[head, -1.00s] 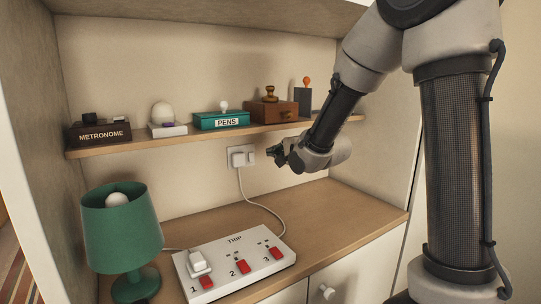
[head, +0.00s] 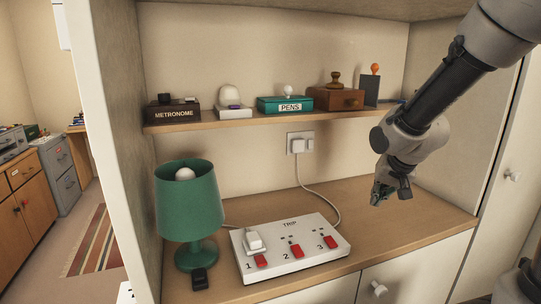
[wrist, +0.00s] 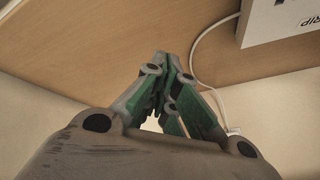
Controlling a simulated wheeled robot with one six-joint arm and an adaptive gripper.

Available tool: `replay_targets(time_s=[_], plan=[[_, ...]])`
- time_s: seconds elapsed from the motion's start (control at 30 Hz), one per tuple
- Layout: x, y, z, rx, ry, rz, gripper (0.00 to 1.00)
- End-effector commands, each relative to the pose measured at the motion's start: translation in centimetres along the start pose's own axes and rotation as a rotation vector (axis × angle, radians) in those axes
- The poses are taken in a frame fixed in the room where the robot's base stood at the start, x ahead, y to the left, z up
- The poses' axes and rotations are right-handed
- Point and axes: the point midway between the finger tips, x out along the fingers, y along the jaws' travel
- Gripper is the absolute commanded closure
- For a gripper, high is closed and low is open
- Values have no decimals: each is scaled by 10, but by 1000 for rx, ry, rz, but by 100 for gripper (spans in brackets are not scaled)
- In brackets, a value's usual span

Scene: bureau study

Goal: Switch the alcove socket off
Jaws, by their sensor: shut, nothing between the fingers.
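The alcove socket (head: 300,143) is a plate on the back wall below the shelf. A white plug with a cord sits in its left part, and a small pale rocker shows at its right. Which way the rocker is tipped is too small to tell. My gripper (head: 379,198) is shut and empty, apart from the socket, to its right and lower, above the desk top. In the wrist view my closed green-sided fingers (wrist: 165,62) point over the wooden top, and the socket is not clearly seen there.
A white TRIP board (head: 290,250) with red switches stands on the desk top (head: 420,215). The white cord (head: 325,193) runs from it to the socket. A green lamp (head: 188,205) stands left. The shelf (head: 230,123) above holds several items, including a PENS box (head: 285,105).

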Motion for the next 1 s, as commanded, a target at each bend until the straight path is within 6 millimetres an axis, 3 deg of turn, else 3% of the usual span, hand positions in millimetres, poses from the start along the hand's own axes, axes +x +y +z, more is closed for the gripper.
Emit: replay_targets(time_s=[0.1, 0.2, 0.3, 0.4, 0.6, 1.0], plan=[[-64, 47, 54, -250, -179, 94, 100], [-115, 74, 96, -382, -288, 102, 100], [-153, 88, 123, -415, -312, 88, 100], [-176, 93, 128, -386, -245, 75, 100], [-197, 96, 124, -361, -139, 66, 100], [-198, 97, 123, -354, -131, 68, 100]])
